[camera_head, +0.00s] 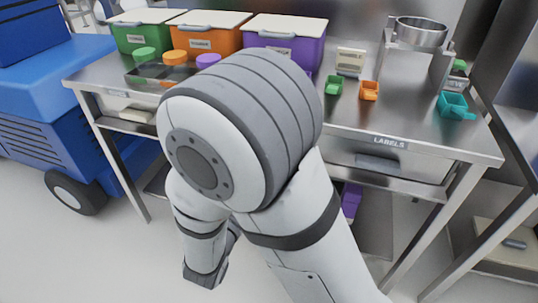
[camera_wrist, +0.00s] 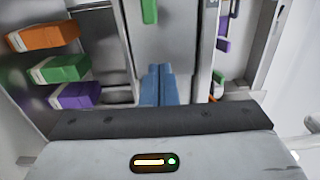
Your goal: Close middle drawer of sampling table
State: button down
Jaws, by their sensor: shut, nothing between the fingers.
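The sampling table (camera_head: 435,142) is a steel table across the head view. Its right drawer (camera_head: 375,162) sits under a "LABELS" tag, and a left drawer (camera_head: 130,112) shows below the top. The middle drawer's front is hidden behind my arm in the head view. In the wrist view my gripper (camera_wrist: 157,72) has its blue fingers together and empty. They point at a smooth grey surface (camera_wrist: 172,38); I cannot tell whether this is the drawer, or whether the fingers touch it. My gripper's fingers are not clearly visible in the head view.
Green (camera_head: 140,38), orange (camera_head: 208,40) and purple (camera_head: 305,50) lidded bins stand at the table's back. Small green (camera_head: 333,85), orange (camera_head: 369,91) and teal (camera_head: 455,106) scoops lie at right. A blue cart (camera_head: 60,120) stands left; floor is clear in front.

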jog(key=b+x, duration=0.3)
jog(key=x, duration=1)
jog(key=shift+w+d, duration=0.2)
jog(key=shift+d, duration=0.05)
jog(key=shift+w+r, duration=0.1)
